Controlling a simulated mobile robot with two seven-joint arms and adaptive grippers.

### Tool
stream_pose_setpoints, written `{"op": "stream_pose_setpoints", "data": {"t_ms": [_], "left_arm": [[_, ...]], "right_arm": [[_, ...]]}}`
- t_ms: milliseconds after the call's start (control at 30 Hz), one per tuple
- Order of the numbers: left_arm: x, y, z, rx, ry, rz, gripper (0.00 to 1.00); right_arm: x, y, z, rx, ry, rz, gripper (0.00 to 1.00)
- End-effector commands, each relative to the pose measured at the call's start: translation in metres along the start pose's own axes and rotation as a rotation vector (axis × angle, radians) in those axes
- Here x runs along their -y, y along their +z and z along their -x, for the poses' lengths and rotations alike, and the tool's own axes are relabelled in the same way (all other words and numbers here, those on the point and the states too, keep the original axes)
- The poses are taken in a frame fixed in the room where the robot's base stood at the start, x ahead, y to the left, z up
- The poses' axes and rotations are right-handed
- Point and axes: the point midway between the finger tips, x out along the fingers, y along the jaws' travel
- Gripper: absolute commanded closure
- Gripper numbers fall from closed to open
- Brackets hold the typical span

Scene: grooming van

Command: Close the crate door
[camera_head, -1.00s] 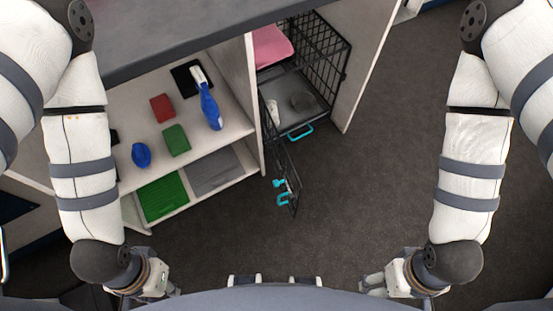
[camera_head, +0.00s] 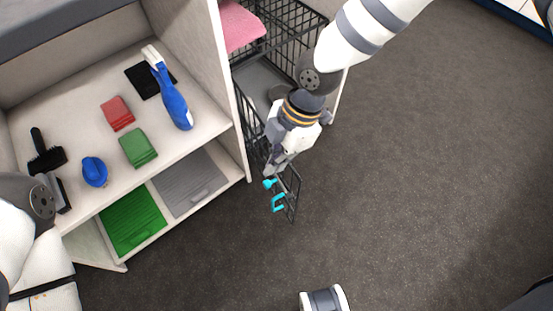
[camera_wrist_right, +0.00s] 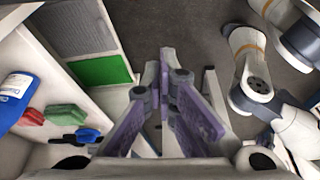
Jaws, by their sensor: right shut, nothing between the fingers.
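The black wire crate (camera_head: 283,18) stands in the bay under the counter, partly hidden by my right arm. Its wire door (camera_head: 291,207) stands open, swung out toward me beside the shelf's end panel. Cyan latch parts (camera_head: 278,202) sit near its free end. My right gripper (camera_head: 281,168) is shut and empty, at the door just above the latch in the picture; I cannot tell whether it touches the wires. Its fingers (camera_wrist_right: 165,75) fill the middle of the right wrist view, where the door cannot be made out.
The shelf unit (camera_head: 215,125) left of the crate holds a blue spray bottle (camera_head: 174,100), red cloth (camera_head: 117,113), green cloth (camera_head: 138,147) and black brush (camera_head: 46,155). A pink towel (camera_head: 240,25) lies at the crate. The floor (camera_head: 420,190) at right is clear.

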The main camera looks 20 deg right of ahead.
Motion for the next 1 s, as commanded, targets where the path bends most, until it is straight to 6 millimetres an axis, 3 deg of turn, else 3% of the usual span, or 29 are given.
{"op": "stream_pose_setpoints", "data": {"t_ms": [33,233,500,1000], "left_arm": [[0.000,-0.001,-0.004,0.004,0.000,0.000,0.75],[0.000,-0.002,-0.011,0.014,0.000,0.000,0.75],[0.000,-0.001,-0.009,0.012,0.000,0.000,0.75],[0.000,-0.001,-0.009,0.012,0.000,0.001,0.75]], "right_arm": [[0.002,0.001,-0.014,0.000,-0.006,0.001,1.00],[0.002,0.000,-0.058,-0.001,-0.005,-0.002,1.00],[0.001,0.034,-0.044,0.000,0.000,-0.006,1.00],[0.002,0.040,-0.041,0.000,-0.001,-0.003,1.00]]}}
